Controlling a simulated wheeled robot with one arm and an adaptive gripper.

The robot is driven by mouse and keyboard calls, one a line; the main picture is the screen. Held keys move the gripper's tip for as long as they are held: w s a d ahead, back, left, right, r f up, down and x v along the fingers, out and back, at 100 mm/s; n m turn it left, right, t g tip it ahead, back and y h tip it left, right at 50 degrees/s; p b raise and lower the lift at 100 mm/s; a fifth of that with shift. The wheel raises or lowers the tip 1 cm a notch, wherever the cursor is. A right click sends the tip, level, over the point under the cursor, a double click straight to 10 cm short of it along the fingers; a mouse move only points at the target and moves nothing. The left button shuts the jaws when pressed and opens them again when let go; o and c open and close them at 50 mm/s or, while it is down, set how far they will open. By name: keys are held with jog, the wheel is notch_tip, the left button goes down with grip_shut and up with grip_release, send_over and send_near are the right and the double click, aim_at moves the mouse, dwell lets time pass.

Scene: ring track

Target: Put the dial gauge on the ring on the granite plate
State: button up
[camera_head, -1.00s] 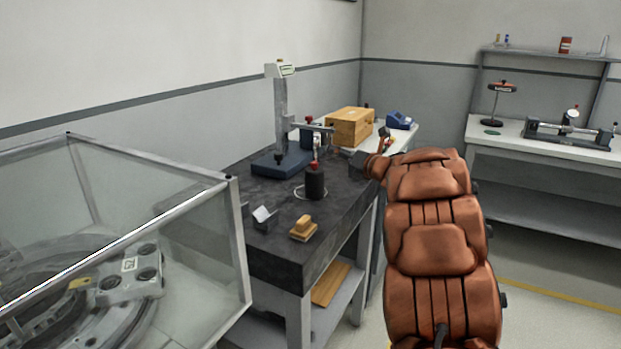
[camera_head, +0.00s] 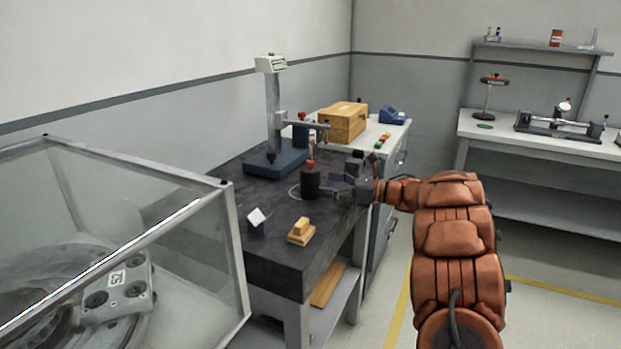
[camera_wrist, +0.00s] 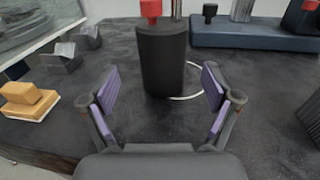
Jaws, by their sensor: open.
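A dark upright cylinder with a red cap (camera_head: 311,183) stands on the dark granite plate (camera_head: 275,222); I take it for the dial gauge, but no dial face shows. It stands large ahead in the wrist view (camera_wrist: 160,58). A thin white ring (camera_head: 293,192) lies on the plate at its foot. Part of the ring (camera_wrist: 188,97) curves out right of the base in the wrist view; the cylinder hides the rest. My gripper (camera_wrist: 160,85) is open and empty, its purple-padded fingers apart to either side of the cylinder's base and short of it.
A gauge stand with a blue base (camera_head: 275,160) is behind the cylinder, its arm reaching near the cap. A wooden block (camera_head: 301,231) and a grey V-shaped block (camera_head: 257,222) lie at the front. A glass-walled enclosure (camera_head: 232,250) stands left. A wooden box (camera_head: 344,122) is behind.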

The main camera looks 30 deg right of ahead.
aim_at(313, 180)
jog(key=x, duration=0.5)
jog(key=shift+w+d+r+p, duration=0.1)
jog(key=shift+d+r+p, duration=0.1)
jog(key=shift+p, duration=0.15)
grip_shut()
dwell(0.4)
